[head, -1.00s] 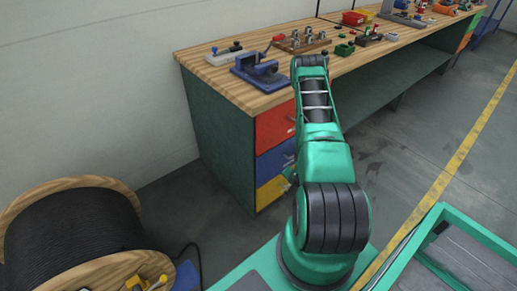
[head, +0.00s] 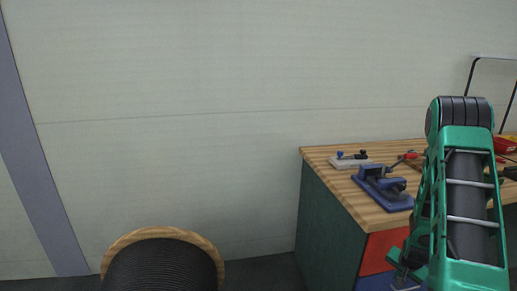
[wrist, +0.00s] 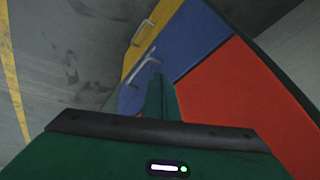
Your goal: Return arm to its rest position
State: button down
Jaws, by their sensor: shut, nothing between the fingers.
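My green arm (head: 462,200) stands at the right of the head view, raised in front of the workbench. Its dark ribbed joint is at the top. In the wrist view my gripper (wrist: 159,80) shows as narrow green fingers, shut and empty. It points toward the bench's drawer fronts, and I see no contact with them. The green wrist housing with a small lit indicator fills the bottom of that view. The head view does not show the fingers clearly.
The workbench (head: 330,160) holds a blue vise (head: 385,187) and small tools. Its red drawer (wrist: 235,105) and blue drawer (wrist: 190,42) face my gripper. A cable reel (head: 165,262) stands at the lower left. Open floor (wrist: 60,60) lies left in the wrist view.

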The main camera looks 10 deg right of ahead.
jog(key=s+a+r+n+g, duration=0.1)
jog(key=s+a+r, duration=0.15)
jog(key=r, duration=0.45)
jog(key=s+a+r+n, duration=0.1)
jog(key=s+a+r, duration=0.15)
jog(key=r, duration=0.45)
jog(key=s+a+r+n+g, duration=0.1)
jog(key=s+a+r, duration=0.1)
jog(key=a+r, duration=0.35)
jog(key=s+a+r+n+g+y, duration=0.1)
jog(key=s+a+r, duration=0.4)
jog(key=s+r, duration=0.2)
jog(key=s+a+r+n+y, duration=0.2)
jog(key=s+a+r, duration=0.4)
jog(key=s, duration=0.6)
jog(key=shift+a+r+g, duration=0.25)
jog(key=shift+r+g, duration=0.1)
jog(key=shift+g, duration=0.05)
jog(key=shift+w, duration=0.1)
jog(key=shift+w+f, duration=0.25)
jog(key=shift+w, duration=0.4)
